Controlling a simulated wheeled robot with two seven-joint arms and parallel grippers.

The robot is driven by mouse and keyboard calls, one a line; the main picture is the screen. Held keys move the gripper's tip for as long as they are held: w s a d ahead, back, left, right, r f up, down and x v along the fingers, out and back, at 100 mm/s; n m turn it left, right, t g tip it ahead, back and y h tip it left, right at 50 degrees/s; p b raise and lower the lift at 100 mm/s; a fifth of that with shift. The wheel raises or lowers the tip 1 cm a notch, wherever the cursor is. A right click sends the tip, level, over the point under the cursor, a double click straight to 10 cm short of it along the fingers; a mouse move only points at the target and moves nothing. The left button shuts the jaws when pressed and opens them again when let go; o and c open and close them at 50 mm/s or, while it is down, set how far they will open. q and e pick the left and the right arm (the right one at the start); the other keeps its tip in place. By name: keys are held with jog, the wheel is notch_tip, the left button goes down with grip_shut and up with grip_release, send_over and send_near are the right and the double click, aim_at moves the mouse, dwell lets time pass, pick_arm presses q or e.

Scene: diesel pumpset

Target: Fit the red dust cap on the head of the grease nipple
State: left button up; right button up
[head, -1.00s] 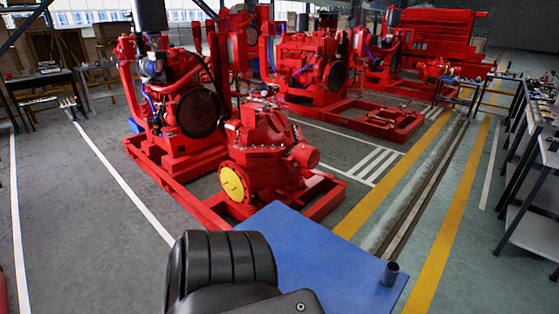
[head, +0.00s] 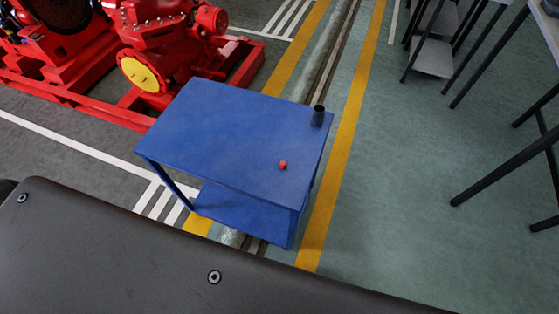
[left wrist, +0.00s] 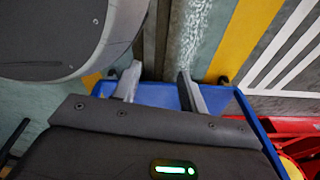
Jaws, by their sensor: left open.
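The small red dust cap (head: 283,165) stands on the blue top of the cart (head: 215,120) in the head view, near its front right part. I cannot make out the grease nipple; the red pump (head: 165,45) stands behind the cart at the upper left. My left gripper (left wrist: 158,84) shows in the left wrist view with its two fingers apart and nothing between them. Part of the blue cart (left wrist: 160,95) and the floor lie beyond it. The cap does not show in that view. My right gripper is in neither view.
A dark open cylinder (head: 318,116) stands at the cart's right edge. The cart has a lower shelf (head: 240,215). Tables with dark legs (head: 505,172) stand at the right. The green floor between them and the cart is clear. My own arm covers the bottom of the head view.

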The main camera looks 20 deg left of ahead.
aim_at(281, 166)
pick_arm(q)
jog(key=w+d+r+m+t+h+p, duration=0.1)
jog(key=w+d+r+t, duration=0.1)
jog(key=w+r, duration=0.6)
jog(key=w+d+r+m+t+h+p, duration=0.1)
jog(key=w+r, duration=0.7)
jog(key=r, duration=1.1)
jog(key=w+d+r+m+t+h+p, duration=0.1)
jog(key=w+r, duration=0.6)
jog(key=r, duration=0.7)
jog(key=shift+w+d+r+t+h+p, duration=0.15)
jog(key=shift+d+t+h+p, duration=0.35)
jog(key=shift+d+t, duration=0.55)
jog(key=shift+w+d+r+t+h+p, duration=0.1)
jog(key=shift+w+d+t+h+p, duration=0.3)
jog(key=shift+d+t, duration=0.65)
jog(key=shift+w+d+r+m+t+h, duration=0.15)
jog(key=shift+d+m+t+h, duration=0.15)
jog(key=shift+h, duration=0.4)
jog(key=shift+w+d+r+m+t+h, duration=0.1)
jog(key=shift+r+m+t+h, duration=0.1)
jog(key=shift+m+h, duration=0.35)
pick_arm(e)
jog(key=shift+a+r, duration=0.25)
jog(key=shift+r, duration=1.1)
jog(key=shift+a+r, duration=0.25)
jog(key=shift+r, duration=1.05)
